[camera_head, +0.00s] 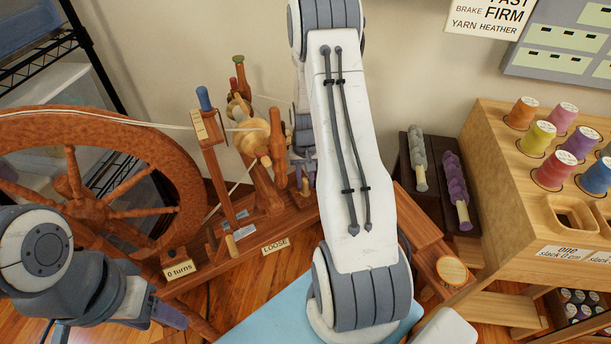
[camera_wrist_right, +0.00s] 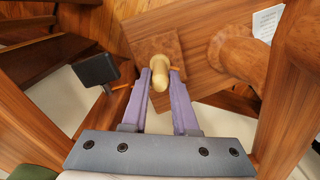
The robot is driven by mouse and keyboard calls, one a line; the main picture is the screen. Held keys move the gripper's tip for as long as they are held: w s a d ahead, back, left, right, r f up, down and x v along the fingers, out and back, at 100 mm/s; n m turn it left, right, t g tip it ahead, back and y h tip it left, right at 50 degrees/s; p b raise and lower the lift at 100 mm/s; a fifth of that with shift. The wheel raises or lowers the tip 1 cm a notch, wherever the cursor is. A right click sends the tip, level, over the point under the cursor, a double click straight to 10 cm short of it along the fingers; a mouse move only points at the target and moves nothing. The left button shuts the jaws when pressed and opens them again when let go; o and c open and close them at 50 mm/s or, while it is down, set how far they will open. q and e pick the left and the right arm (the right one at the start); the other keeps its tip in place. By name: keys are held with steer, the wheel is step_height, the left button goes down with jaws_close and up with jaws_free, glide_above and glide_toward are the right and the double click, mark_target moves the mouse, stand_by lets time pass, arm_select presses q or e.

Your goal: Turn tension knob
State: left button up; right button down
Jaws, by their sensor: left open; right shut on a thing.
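The spinning wheel's pale wooden knob (camera_wrist_right: 160,66) sits between the purple fingers of my right gripper (camera_wrist_right: 161,74) in the right wrist view. The fingers are shut on it. The tag on the wheel's base reads LOOSE (camera_head: 275,246), and another tag reads 0 turns (camera_head: 178,268). My left gripper (camera_head: 168,315) is open at the lower left, only partly in view and away from the knob.
The large wheel (camera_head: 185,165) stands at left, with a white cord running to the posts. A dark bench (camera_head: 435,190) holds grey and purple yarn. A wooden rack (camera_head: 490,135) with several coloured spools stands at right. A wall sign (camera_head: 490,15) reads FIRM and HEATHER.

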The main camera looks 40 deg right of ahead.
mark_target(305, 179)
steer(key=n+p, duration=0.2)
steer(key=n, duration=0.1)
steer(key=shift+r, duration=0.15)
steer(key=shift+n+p, duration=0.95)
steer(key=shift+n, duration=0.75)
steer(key=c, duration=0.7)
jaws_free()
step_height(305, 179, up, 10)
steer(key=shift+r+p, duration=0.1)
steer(key=shift+p, duration=1.1)
